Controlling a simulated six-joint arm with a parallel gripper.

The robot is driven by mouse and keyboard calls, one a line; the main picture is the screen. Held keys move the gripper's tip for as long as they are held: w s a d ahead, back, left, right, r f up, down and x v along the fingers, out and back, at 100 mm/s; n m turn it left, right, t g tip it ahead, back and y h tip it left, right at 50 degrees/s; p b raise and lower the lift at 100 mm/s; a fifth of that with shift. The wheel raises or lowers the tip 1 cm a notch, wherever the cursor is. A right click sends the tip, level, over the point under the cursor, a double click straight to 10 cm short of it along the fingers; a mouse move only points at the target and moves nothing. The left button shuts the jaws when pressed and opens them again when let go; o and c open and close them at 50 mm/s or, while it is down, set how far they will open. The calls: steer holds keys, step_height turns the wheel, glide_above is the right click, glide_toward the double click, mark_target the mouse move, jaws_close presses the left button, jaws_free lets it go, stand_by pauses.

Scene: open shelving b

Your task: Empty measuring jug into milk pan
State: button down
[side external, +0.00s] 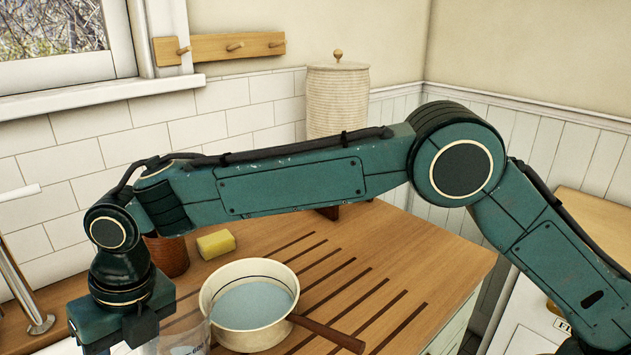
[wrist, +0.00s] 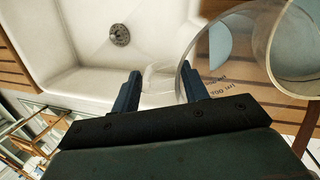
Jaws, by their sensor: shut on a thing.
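The cream milk pan (side external: 207,308) stands on the wooden drainboard with its brown wooden handle pointing to the lower right. A pale blue-grey liquid (side external: 250,304) covers its inside. The clear measuring jug (side external: 190,340) is at the bottom edge of the side view, just left of the pan and partly cut off. In the wrist view, the clear jug with dark printed marks (wrist: 215,84) is at the right finger. My gripper (wrist: 160,86) is shut on the jug, apparently at its clear handle. I cannot tell how much liquid is in the jug.
A yellow sponge (side external: 216,244) and a brown pot (side external: 168,255) stand behind the pan. A lidded woven jar (side external: 337,100) is at the back wall. A white sink with a drain (wrist: 120,34) lies below. Grooved board right of the pan is clear.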

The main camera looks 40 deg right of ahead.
mark_target(114, 354)
steer(key=shift+s+a+f+t+h, duration=0.1)
steer(key=shift+a+f+t+h, duration=0.05)
steer(key=shift+a+f+h, duration=0.3)
steer(key=shift+s+a+f+t+h, duration=0.1)
steer(key=shift+a+f+t+h, duration=0.1)
steer(key=shift+f+h, duration=0.3)
steer(key=shift+s+f, duration=0.1)
steer(key=shift+r, duration=3)
steer(key=shift+r, duration=0.1)
